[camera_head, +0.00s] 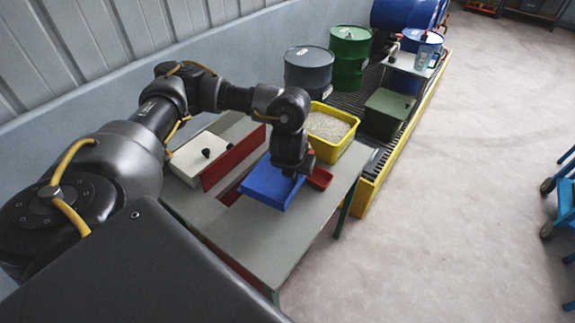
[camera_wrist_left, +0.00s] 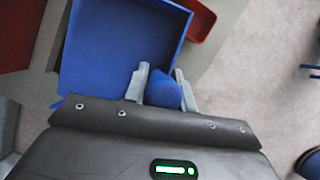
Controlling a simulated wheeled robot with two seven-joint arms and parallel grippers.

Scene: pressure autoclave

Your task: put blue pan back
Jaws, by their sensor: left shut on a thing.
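The blue pan (camera_head: 268,186) is a shallow open tray over the grey table (camera_head: 262,235), near its middle. It also shows in the left wrist view (camera_wrist_left: 112,48), with its open inside facing the camera. My left gripper (camera_head: 293,173) reaches down at the pan's right end. In the left wrist view its two fingers (camera_wrist_left: 162,90) are closed around a blue, rounded part at the pan's near edge. I cannot tell whether the pan rests on the table or is held just above it. My right gripper is in neither view.
A small red pan (camera_head: 320,178) lies right beside the blue one. A red upright panel (camera_head: 232,158) and a white block with black knobs (camera_head: 196,160) are to the left. A yellow tub of granules (camera_head: 330,131) stands behind. The table's front is clear.

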